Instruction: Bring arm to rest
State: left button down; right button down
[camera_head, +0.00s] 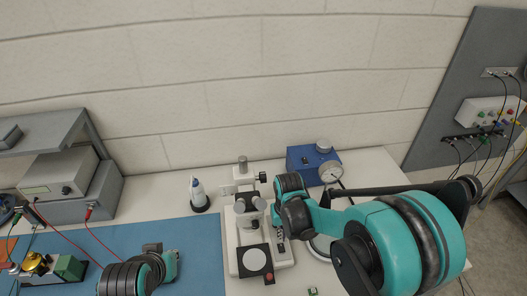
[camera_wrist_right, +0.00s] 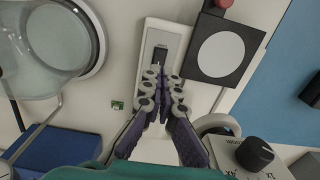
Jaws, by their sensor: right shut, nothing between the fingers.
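My right arm (camera_head: 400,240) is teal and black and reaches in from the right, bent, with its wrist over the bench beside the microscope (camera_head: 248,225). In the right wrist view my right gripper (camera_wrist_right: 168,85) is shut and empty. Its purple fingers point at the white microscope base (camera_wrist_right: 165,45) with a dark switch. I cannot tell whether the fingertips touch the base. In the head view the wrist hides most of this gripper.
A blue box with a gauge (camera_head: 312,164) stands behind my right wrist. A small bottle (camera_head: 198,194) stands left of the microscope. A grey instrument (camera_head: 60,178) stands at the left.

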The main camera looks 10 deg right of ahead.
jog(key=s+d+t+b, duration=0.4)
jog(key=s+t+b, duration=0.3)
jog(key=s+b, duration=0.3)
jog(key=b, duration=0.4)
jog(key=shift+s+d, duration=0.15)
jog(key=shift+d, duration=0.25)
